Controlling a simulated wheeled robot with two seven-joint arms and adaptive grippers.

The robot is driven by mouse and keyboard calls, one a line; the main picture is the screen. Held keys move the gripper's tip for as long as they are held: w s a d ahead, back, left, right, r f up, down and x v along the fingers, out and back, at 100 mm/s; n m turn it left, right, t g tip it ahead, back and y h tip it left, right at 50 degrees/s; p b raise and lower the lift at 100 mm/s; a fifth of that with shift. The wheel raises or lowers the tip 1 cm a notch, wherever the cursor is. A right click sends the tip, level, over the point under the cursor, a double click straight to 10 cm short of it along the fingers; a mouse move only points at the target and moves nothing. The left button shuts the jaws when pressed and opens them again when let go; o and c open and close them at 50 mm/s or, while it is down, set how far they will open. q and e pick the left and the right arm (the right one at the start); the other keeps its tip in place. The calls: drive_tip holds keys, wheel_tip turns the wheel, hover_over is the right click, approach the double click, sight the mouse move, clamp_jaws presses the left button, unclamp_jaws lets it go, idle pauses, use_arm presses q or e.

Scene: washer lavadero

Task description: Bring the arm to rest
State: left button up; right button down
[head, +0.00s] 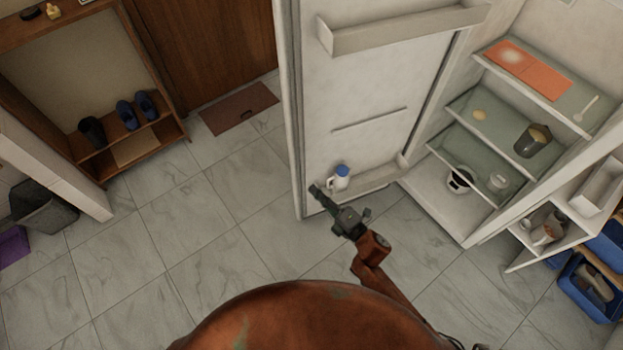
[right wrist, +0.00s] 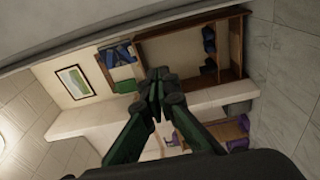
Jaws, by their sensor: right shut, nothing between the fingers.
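My right gripper (head: 323,196) is in the head view, in front of the lower part of the open fridge door (head: 370,75). Its arm comes up from the lower right. In the right wrist view its fingers (right wrist: 158,82) meet at the tips and hold nothing. A white bottle with a blue cap (head: 340,178) stands in the door's bottom shelf, just beyond the gripper in the picture. I cannot tell whether the gripper touches the door. My left gripper is in neither view.
The open fridge on the right holds a dark pot (head: 532,141), an orange board (head: 528,68) and a small kettle (head: 458,181). Blue crates (head: 590,290) stand at far right. A wooden shoe rack (head: 130,150) and a bin (head: 42,208) are on the left. The tiled floor (head: 200,230) between is clear.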

drive_tip(key=shift+s, duration=0.25)
